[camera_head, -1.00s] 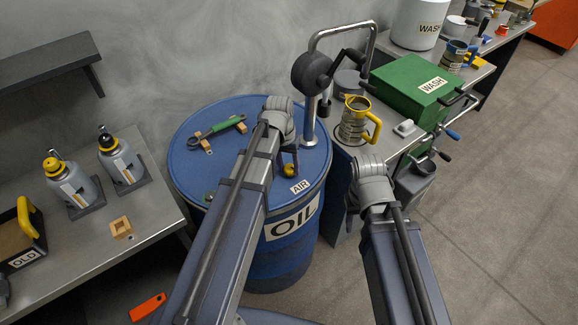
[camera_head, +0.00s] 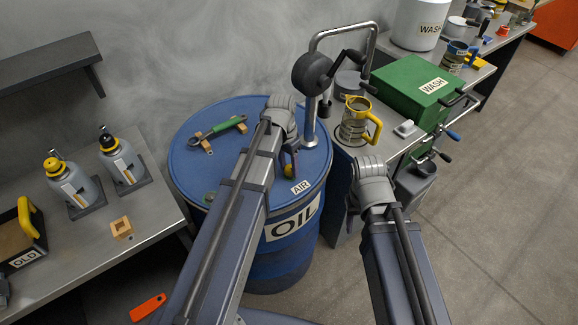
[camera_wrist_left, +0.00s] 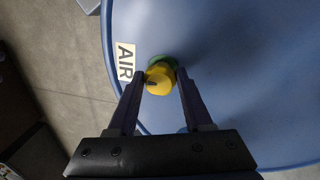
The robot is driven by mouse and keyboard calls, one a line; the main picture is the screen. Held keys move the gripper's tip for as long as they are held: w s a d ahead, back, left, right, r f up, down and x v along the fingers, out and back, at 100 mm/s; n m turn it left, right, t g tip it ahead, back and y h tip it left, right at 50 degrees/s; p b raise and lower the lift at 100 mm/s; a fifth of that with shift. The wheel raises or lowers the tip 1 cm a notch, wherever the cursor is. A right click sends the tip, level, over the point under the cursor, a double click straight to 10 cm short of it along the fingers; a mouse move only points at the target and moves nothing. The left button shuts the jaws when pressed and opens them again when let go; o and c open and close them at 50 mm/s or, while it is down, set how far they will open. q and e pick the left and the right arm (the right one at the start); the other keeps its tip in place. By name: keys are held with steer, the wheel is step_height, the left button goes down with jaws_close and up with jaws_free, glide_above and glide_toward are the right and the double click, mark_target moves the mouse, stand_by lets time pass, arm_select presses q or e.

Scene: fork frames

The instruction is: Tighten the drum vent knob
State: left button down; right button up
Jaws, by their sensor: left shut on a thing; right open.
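The drum vent knob is yellow on a green base and sits on top of the blue OIL drum (camera_head: 225,165), beside the AIR label (camera_head: 301,187). My left gripper (camera_head: 289,170) points down at the knob, which is mostly hidden behind its fingers in the head view. In the left wrist view the yellow knob (camera_wrist_left: 159,80) with a dark mark lies between the fingertips, and the left gripper (camera_wrist_left: 160,78) is shut on it. My right gripper (camera_head: 351,205) is open and away from the knob, right of the drum, its fingers mostly hidden by its wrist.
A green-handled tool (camera_head: 219,129) rests on wooden blocks on the drum lid. A metal pipe (camera_head: 309,125) and a hand pump wheel (camera_head: 312,72) rise behind the left wrist. A yellow-handled jug (camera_head: 354,122) and a green WASH box (camera_head: 410,90) stand on the right bench.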

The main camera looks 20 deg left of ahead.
mark_target(287, 166)
arm_select(q)
steer(key=shift+w, duration=0.1)
steer(key=shift+c, duration=1.5)
jaws_free()
steer(key=shift+r, duration=0.1)
steer(key=r+p, duration=0.7)
steer(key=shift+w+a+r+p, duration=0.1)
steer(key=shift+a+r+p, duration=0.25)
steer(key=shift+a+p, duration=0.05)
steer(key=s+d+n+y, duration=0.1)
steer(key=s+d+y, duration=0.1)
steer(key=s+d, duration=1)
steer(key=s, duration=0.3)
steer(key=shift+d, duration=0.15)
